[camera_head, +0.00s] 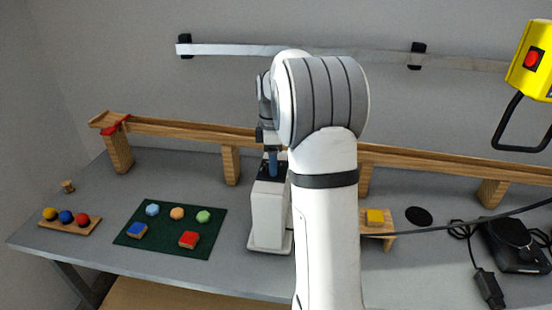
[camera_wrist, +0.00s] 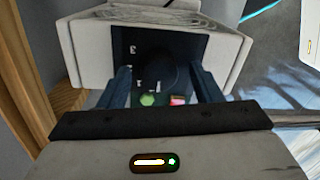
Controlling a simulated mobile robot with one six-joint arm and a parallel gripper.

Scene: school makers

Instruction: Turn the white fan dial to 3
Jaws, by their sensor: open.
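The white fan (camera_head: 268,218) stands on the workbench, left of my arm in the head view; my arm covers part of it. In the wrist view its white housing (camera_wrist: 88,42) surrounds a dark panel with small white marks. A round dark dial (camera_wrist: 165,73) sits on that panel, hard to tell from the background; its pointer setting is not readable. A green spot and a red-and-white spot show below the dial. My gripper (camera_wrist: 163,84) is open, with one finger on each side of the dial. In the head view my gripper (camera_head: 272,163) is over the fan's top; contact cannot be told.
A long wooden rail (camera_head: 190,129) on posts runs behind the fan. A green mat (camera_head: 172,243) with coloured pieces lies to the left. A small wooden stand (camera_head: 388,231) with a yellow block and a black device (camera_head: 512,245) with cables are to the right.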

